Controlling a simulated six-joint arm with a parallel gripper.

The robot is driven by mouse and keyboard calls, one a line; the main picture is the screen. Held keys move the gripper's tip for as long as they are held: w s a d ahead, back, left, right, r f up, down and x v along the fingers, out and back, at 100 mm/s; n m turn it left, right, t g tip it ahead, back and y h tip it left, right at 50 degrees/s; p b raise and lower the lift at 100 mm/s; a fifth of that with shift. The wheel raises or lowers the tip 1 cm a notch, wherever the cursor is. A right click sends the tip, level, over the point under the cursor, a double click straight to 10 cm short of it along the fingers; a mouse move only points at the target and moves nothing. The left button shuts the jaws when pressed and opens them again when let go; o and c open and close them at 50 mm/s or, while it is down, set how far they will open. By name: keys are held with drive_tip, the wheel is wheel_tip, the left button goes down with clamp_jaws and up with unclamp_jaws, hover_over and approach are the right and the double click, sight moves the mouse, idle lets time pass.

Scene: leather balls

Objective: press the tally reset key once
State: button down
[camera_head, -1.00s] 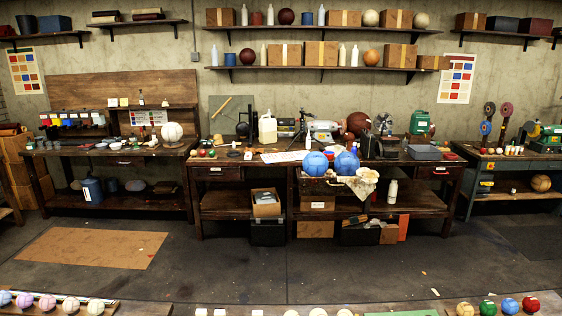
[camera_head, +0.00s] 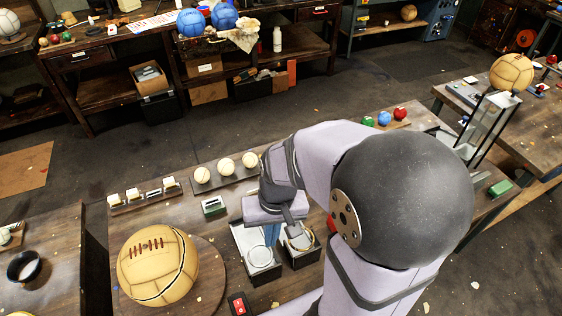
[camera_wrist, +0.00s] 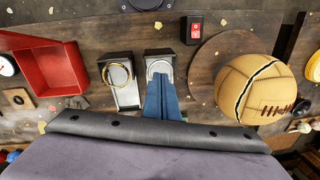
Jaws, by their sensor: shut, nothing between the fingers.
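No part is clearly marked as the tally reset key. A red key or switch on a small black box (camera_head: 239,304) sits at the bench's near edge in the head view. It also shows at the top of the wrist view (camera_wrist: 194,28). A small green box with a pale face (camera_head: 213,206) stands farther back; I cannot tell its function. My gripper (camera_wrist: 161,77) is shut and empty, its blue fingers together. In the wrist view they overlap the right one of two dark, pale-faced boxes, left of the red key. Contact cannot be told.
A laced tan ball (camera_head: 158,267) sits on a round board beside the red key. The other box holds a brass ring (camera_wrist: 117,75). A red tray (camera_wrist: 50,68) lies to its left. Pale balls (camera_head: 226,166) line the bench's back edge.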

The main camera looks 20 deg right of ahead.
drive_tip(key=w+d+f+m+t+y+b, duration=0.1)
drive_tip(key=w+d+f+m+t+b, duration=0.15)
drive_tip(key=w+m, duration=0.55)
drive_tip(key=w+d+f+m+t+y+b, duration=0.2)
drive_tip(key=w+d+f+m+b, duration=0.15)
drive_tip(key=w, duration=0.85)
drive_tip(key=w+d+f+m+t+h+b, duration=0.1)
drive_tip(key=w+d+f+m+t, duration=0.1)
drive_tip(key=w+d+m, duration=0.3)
drive_tip(key=w+d+f+m+t+h+b, duration=0.1)
drive_tip(key=w+d+f+m, duration=0.3)
drive_tip(key=d, duration=0.7)
drive_tip(key=w+m+t+b, duration=0.1)
drive_tip(key=w+m, duration=0.1)
drive_tip(key=w, duration=0.1)
drive_tip(key=shift+f, duration=0.25)
wheel_tip(320, 180, down, 7)
drive_tip(key=b, duration=0.5)
drive_tip(key=shift+f+b, duration=0.1)
drive_tip(key=shift+b, duration=0.2)
drive_tip(key=shift+f+b, duration=0.8)
drive_tip(key=shift+b, duration=0.1)
